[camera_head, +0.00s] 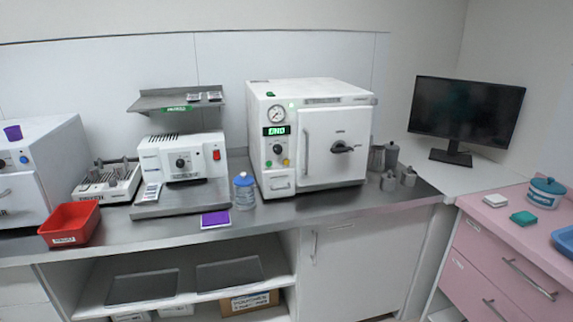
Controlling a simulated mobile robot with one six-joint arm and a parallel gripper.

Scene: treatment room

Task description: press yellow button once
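A white box-shaped autoclave (335,119) stands on the steel counter, its door closed. Its left-hand panel carries a round gauge, a green lit display (276,131) that seems to read "END", and a dark knob (277,149). Below the knob, a small yellow button (286,162) sits to the right of a small green button (268,164). The yellow button is tiny in this view, and I cannot tell whether it is pressed in. Nothing covers it. My gripper is not in view.
A sealing machine (184,158) and red bin (70,222) are farther left. The space before the panel looks clear.

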